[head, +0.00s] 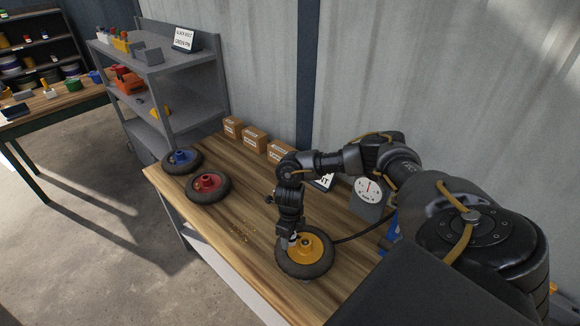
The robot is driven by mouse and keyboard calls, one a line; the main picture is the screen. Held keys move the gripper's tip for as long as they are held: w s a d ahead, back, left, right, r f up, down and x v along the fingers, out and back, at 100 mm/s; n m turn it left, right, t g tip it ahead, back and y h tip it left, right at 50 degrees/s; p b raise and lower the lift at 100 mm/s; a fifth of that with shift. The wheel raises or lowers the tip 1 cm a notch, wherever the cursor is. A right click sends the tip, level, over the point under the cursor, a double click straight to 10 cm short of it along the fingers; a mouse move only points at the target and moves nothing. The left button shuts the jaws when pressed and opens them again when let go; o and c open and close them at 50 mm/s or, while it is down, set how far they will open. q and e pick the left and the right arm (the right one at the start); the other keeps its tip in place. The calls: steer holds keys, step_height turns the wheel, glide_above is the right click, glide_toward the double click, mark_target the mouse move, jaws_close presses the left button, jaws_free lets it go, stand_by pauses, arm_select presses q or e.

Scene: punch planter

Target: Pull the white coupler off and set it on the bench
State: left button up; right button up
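A wheel with a black tyre and yellow hub (311,247) lies flat on the wooden bench (235,160). My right gripper (292,241) points down at the left part of that hub. A small whitish piece shows at its fingertips; I cannot tell whether it is the white coupler or part of the fingers. The gripper's opening is too small to make out. A dark hose (362,234) runs from the wheel toward the gauge side of the bench. My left gripper is not in view.
Wheels with a red hub (208,182) and a blue hub (181,158) lie at the bench's far end. Cardboard boxes (254,139) line the wall. A dial gauge (368,190) stands behind the yellow-hub wheel. Small brass-coloured bits (241,233) lie left of it. Bare bench lies between the wheels.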

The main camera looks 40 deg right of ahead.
steer(key=shift+f, duration=0.15)
steer(key=c, duration=1.2)
